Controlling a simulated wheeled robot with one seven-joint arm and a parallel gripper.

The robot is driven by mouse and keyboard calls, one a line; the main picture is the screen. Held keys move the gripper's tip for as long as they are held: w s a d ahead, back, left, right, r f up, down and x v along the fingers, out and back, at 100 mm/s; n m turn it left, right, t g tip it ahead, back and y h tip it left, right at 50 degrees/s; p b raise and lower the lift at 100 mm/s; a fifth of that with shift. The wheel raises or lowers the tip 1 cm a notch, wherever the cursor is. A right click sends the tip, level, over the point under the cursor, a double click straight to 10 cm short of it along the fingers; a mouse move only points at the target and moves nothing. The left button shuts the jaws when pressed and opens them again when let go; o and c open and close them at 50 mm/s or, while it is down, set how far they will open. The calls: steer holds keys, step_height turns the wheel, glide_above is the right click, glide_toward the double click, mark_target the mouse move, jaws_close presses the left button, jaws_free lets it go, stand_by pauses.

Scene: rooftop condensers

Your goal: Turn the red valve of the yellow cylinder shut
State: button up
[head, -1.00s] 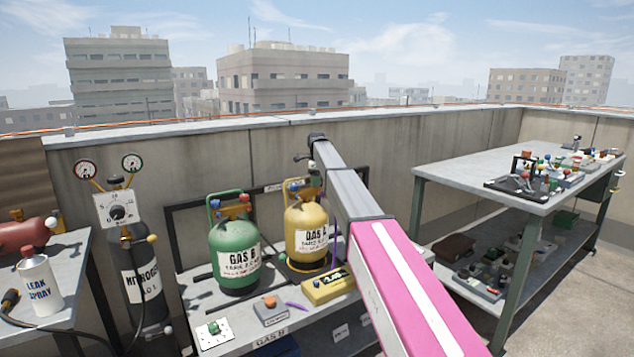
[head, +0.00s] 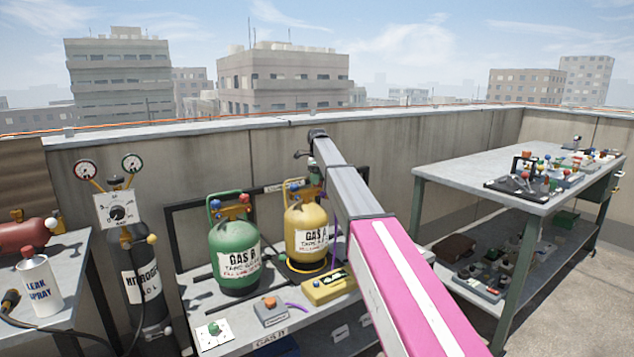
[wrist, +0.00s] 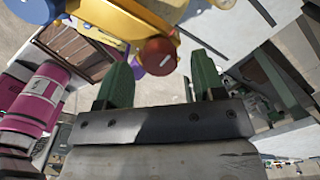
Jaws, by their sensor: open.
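The yellow cylinder (head: 306,238) stands on a low bench, with a blue valve (head: 293,187) on its top left. Its red valve is not clear in the head view, where my arm crosses close by. The red knob lies between the fingertip lines, nearer the left finger. I cannot tell whether a finger touches it.
A green cylinder (head: 234,256) with its own red and blue valves stands left of the yellow one. A yellow meter (head: 328,287) and a grey box (head: 271,311) lie in front. A nitrogen bottle (head: 140,285) stands left. A loaded workbench (head: 450,170) is at right.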

step_height(320, 180, up, 9)
stand_by(0.3)
steer(key=shift+r, duration=0.1)
